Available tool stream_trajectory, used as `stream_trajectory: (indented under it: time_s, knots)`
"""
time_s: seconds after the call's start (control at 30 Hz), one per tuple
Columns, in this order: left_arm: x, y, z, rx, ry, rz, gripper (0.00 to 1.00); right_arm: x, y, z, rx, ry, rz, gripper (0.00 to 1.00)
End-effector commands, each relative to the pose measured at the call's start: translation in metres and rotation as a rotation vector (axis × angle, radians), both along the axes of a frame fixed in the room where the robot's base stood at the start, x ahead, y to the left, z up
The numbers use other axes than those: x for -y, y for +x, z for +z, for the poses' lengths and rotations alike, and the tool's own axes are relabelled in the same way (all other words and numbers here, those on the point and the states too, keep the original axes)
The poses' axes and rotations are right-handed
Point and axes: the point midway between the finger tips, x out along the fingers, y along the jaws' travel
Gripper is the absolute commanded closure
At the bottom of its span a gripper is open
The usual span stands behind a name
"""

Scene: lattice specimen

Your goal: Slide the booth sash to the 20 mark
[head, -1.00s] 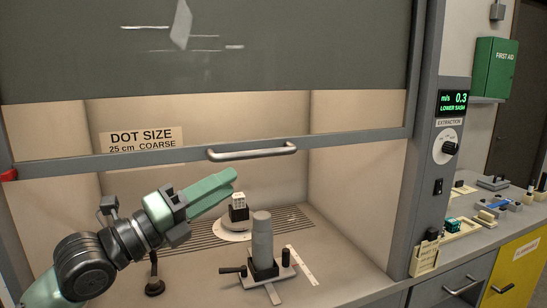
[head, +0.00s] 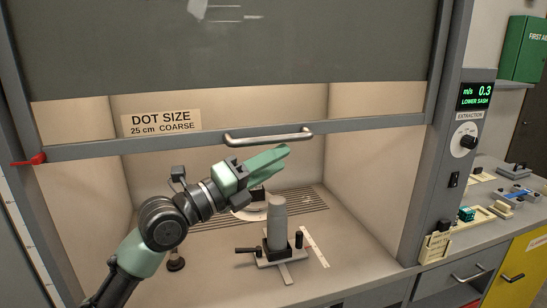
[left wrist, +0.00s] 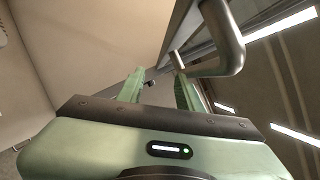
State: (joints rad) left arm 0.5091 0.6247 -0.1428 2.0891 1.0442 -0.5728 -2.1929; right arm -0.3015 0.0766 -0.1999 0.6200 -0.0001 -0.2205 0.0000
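The booth sash (head: 230,50) is a dark pane with a grey bottom rail and a silver bar handle (head: 268,137). It stands partly raised, with an opening below. A red pointer (head: 30,160) is at the rail's left end. A pale strip with tick marks (head: 22,240) runs down the left post; its numbers are unreadable. My left gripper (head: 284,151) is just below the handle. In the left wrist view its fingers (left wrist: 160,78) are apart and empty; the handle (left wrist: 228,40) is beyond them, upper right, not between them. My right gripper is not in view.
Inside the booth, a grey cylinder on a black stand (head: 277,220) is close below my left gripper. A display (head: 477,96) reads 0.3 m/s, LOWER SASH. A counter with small items (head: 500,205) extends right.

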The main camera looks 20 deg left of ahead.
Motion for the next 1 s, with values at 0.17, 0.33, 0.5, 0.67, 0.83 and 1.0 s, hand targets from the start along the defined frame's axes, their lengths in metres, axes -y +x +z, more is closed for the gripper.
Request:
stream_trajectory:
  time_s: [0.17,0.33,0.5,0.67,0.83,1.0]
  knots:
    - [0.0,-0.0002,-0.0005,0.0,0.0,0.0,0.67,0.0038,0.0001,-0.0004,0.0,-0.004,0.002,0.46]
    - [-0.0002,-0.0004,-0.0005,0.0,0.0,0.0,1.0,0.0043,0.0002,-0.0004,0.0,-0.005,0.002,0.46]
    - [-0.0002,-0.0005,-0.0004,0.0,0.0,0.0,1.0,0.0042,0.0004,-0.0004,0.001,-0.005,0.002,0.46]
    - [-0.0002,-0.0005,-0.0004,0.0,0.0,0.0,1.0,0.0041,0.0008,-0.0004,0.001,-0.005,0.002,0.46]
    - [-0.0002,-0.0005,-0.0004,0.0,0.0,0.0,1.0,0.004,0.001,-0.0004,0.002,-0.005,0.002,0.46]
    - [-0.0002,-0.0005,-0.0004,0.0,0.0,0.0,1.0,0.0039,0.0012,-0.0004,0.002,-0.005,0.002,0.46]
